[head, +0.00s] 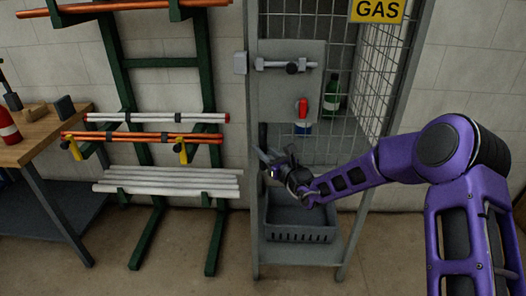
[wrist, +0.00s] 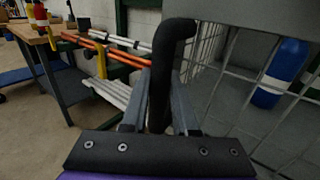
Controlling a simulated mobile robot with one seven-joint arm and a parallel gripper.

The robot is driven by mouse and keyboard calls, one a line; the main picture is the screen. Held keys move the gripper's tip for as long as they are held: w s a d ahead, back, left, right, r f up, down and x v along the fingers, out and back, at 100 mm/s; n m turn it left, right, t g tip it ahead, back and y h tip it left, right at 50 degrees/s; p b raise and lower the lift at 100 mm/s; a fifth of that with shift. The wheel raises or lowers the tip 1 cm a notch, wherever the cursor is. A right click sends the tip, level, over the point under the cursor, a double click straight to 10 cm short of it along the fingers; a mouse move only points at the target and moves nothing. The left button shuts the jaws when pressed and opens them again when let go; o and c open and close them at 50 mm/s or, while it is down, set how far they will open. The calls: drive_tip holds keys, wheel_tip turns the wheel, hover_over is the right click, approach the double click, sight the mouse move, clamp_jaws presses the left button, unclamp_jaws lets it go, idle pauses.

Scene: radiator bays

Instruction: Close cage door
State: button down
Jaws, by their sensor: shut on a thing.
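The gas cage (head: 254,215) is a grey frame with wire mesh and a yellow GAS sign. Its door has a grey plate (head: 285,95) carrying a sliding bolt (head: 292,67) with a dark knob. A bracket (head: 241,62) sits on the left post at bolt height. The door plate is close to that post; I cannot tell whether it is flush. The black door handle (head: 262,135) is below the plate; in the wrist view the handle (wrist: 180,40) rises between my fingers. My gripper (head: 268,160) is shut on it. The fingertips are partly hidden.
Inside the cage are a green bottle (head: 333,95), a blue cylinder (wrist: 280,75) with a red top and a grey crate (head: 300,218) below. A green rack (head: 128,90) with pipes stands left of the cage. A wooden workbench (head: 40,135) is at far left.

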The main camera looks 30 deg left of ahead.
drive_tip(key=shift+w, duration=0.35)
drive_tip(key=shift+t, duration=0.3)
drive_tip(key=shift+w+r, duration=0.15)
drive_tip(key=shift+r, duration=0.05)
drive_tip(key=c, duration=0.7)
unclamp_jaws()
drive_tip(key=shift+w+a+f, duration=0.1)
drive_tip(key=shift+a, duration=0.05)
